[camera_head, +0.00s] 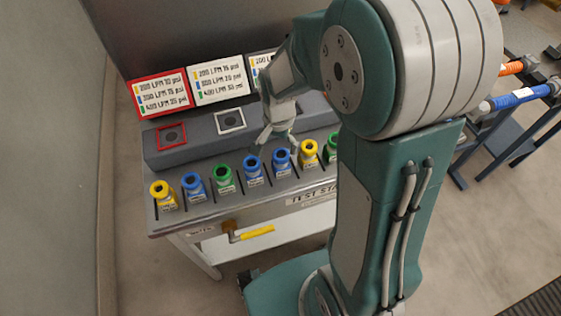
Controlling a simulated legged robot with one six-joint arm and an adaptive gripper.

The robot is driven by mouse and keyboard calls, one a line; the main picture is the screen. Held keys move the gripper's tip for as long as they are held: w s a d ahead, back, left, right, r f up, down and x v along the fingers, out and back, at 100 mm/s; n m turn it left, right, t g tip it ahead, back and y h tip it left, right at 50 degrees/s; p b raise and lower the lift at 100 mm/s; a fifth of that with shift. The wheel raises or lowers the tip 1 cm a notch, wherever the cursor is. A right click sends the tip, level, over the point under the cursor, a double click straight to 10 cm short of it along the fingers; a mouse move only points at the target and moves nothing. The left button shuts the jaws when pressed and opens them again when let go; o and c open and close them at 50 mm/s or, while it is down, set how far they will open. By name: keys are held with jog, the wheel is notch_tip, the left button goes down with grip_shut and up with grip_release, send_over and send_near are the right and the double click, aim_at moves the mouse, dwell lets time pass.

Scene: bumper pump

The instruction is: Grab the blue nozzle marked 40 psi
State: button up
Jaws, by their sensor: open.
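Three blue nozzles stand upright in the row on the test stand: one near the left end (195,189), one mid-row (253,171) and one just right of it (282,163). The labels on their bodies are too small to read, so I cannot tell which is marked 40 psi. My gripper (276,146) is open, fingers pointing down, above and behind the two mid-row blue nozzles. It appears empty. My arm hides the right part of the row.
Yellow nozzles (163,197) (308,154) and a green nozzle (223,181) share the row with narrow spacing. Behind stands a grey raised block (195,142) with sign boards (218,80). A yellow-handled valve (256,232) juts from the stand's front. Hoses (517,98) lie at right.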

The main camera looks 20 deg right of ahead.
aim_at(281, 153)
jog(key=f, duration=0.5)
jog(key=shift+s+d+f, duration=0.1)
jog(key=shift+s+f, duration=0.15)
jog(key=shift+s, duration=0.1)
grip_shut()
